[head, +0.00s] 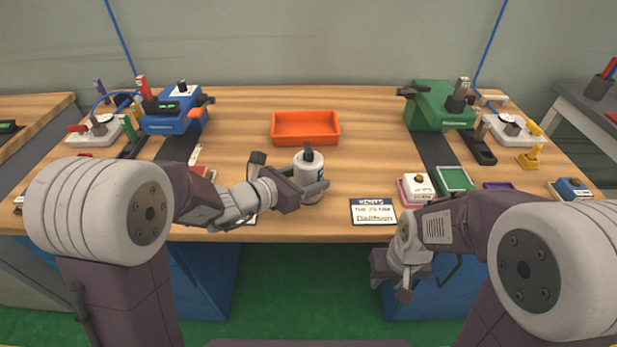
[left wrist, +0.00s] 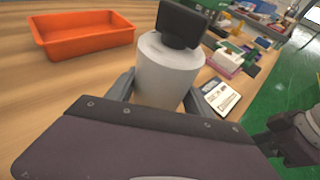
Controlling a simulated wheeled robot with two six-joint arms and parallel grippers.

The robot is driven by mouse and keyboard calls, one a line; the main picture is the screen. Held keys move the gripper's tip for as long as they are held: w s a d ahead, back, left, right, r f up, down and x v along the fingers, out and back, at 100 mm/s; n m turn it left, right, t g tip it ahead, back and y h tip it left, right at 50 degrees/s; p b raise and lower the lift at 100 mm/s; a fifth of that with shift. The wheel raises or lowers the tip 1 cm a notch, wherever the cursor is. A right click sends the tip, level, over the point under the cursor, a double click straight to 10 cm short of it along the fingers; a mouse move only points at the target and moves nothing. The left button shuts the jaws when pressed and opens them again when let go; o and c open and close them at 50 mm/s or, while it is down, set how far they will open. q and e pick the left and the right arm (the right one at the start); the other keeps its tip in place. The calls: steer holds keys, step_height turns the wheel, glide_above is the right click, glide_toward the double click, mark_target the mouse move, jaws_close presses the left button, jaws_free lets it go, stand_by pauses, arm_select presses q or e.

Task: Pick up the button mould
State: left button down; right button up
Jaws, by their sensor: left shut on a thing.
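A white cylinder with a dark top, which looks like the button mould (head: 309,181), is upright at the front middle of the table. My left gripper (head: 312,190) is shut on it, with one finger on each side. In the left wrist view the same white cylinder (left wrist: 165,75) fills the space between the fingers, and its lower part is hidden by the gripper body. I cannot tell whether its base touches the table. My right gripper (head: 404,285) hangs low in front of the table edge, and its fingers are too unclear to judge.
An orange tray (head: 306,142) stands empty behind the cylinder. A label card (head: 373,212) lies at the front edge. A blue machine (head: 175,112) stands at the back left and a green machine (head: 440,105) at the back right. A pink-edged box (head: 417,189) is to the right.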

mark_target(309, 147)
arm_select(q)
steer(key=shift+r, duration=0.15)
step_height(309, 147, up, 4)
steer(key=shift+r+p, duration=0.1)
steer(key=shift+p, duration=0.9)
steer(key=s+d+r, duration=0.6)
steer(key=d, duration=0.4)
steer(key=shift+r+b, duration=0.35)
steer(key=shift+b, duration=0.1)
steer(key=shift+w+a+p, duration=0.85)
steer(key=shift+w+a, duration=0.15)
steer(key=shift+a, duration=0.65)
steer(key=shift+w+a+p, duration=0.85)
steer(key=shift+w+a, duration=0.15)
steer(key=shift+a, duration=0.7)
steer(key=shift+w+a+p, duration=0.85)
steer(key=shift+w+a, duration=0.15)
steer(key=shift+a, duration=0.65)
